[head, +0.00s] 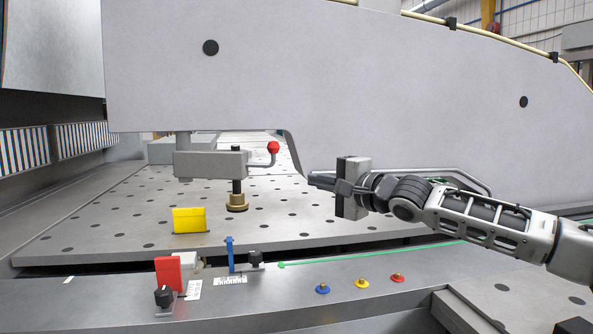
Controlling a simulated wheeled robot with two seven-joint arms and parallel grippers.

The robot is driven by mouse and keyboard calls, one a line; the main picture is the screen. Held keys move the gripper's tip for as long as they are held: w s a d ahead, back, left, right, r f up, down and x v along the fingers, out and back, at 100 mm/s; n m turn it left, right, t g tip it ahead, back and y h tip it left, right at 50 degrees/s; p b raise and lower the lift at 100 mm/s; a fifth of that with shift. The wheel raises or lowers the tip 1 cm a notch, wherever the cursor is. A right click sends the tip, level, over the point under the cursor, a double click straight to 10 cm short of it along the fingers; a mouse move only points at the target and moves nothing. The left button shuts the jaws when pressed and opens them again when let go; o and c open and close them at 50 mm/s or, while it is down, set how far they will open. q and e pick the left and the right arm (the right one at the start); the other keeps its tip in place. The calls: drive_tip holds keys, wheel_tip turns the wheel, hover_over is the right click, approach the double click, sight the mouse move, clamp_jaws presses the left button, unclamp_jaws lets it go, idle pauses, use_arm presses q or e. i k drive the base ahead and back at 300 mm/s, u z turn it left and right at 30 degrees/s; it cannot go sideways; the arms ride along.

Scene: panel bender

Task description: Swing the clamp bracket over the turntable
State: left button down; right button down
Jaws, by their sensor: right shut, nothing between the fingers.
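The clamp bracket (205,164) is a grey horizontal bar under the big grey machine frame, hanging by a short grey post at its left end. A bent lever with a red ball (273,148) sticks out at its right end. A black spindle with a brass foot (237,202) points down from it, above or on the perforated table (100,222). I cannot pick out a separate turntable. My right gripper (318,181) is shut and empty, to the right of the red ball and apart from it, fingers pointing left. My left gripper is not in view.
A yellow block (189,220) stands on the perforated table below the bracket. The front ledge carries a red block (169,273), a blue upright piece (230,254), black knobs (164,297) and blue, yellow and red buttons (361,283). The large grey frame (330,70) overhangs the table.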

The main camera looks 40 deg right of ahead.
sight(209, 164)
drive_tip(key=k, duration=1.2)
drive_tip(key=z, duration=0.45)
drive_tip(key=i, duration=0.45)
drive_tip(key=z, duration=0.6)
drive_tip(key=i, duration=0.85)
drive_tip(key=u, duration=0.7)
drive_tip(key=i, duration=0.45)
drive_tip(key=u, duration=0.55)
